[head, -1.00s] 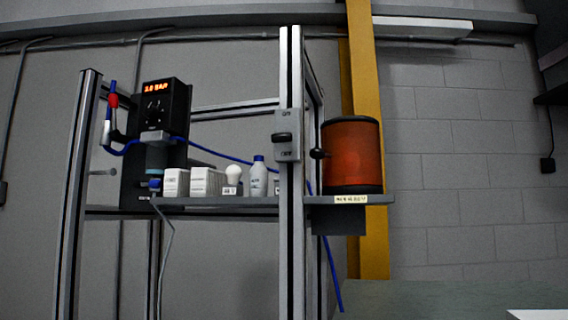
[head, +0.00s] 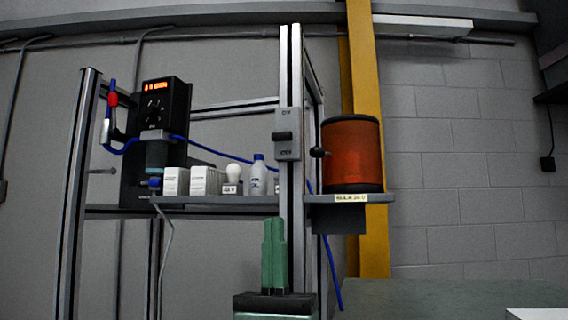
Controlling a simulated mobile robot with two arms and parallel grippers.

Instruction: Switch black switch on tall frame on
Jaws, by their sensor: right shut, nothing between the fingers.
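The black switch (head: 282,136) is a dark knob on a grey plate with small lettering above and below it. The plate (head: 288,150) is fixed to the upright post of the tall metal frame (head: 291,90). The lettering is too blurred to read surely. My right gripper (head: 274,222) has green fingers pointing up, shut and empty. It stands in front of the post in the picture, below the switch and apart from it. My left gripper is not in view.
A shelf (head: 215,202) left of the post holds white boxes (head: 205,181), a bulb (head: 233,173) and a bottle (head: 259,177). A black device with a lit display (head: 160,105) hangs at left. An orange cylinder (head: 352,155) stands right of the post. A green-grey surface (head: 450,298) lies lower right.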

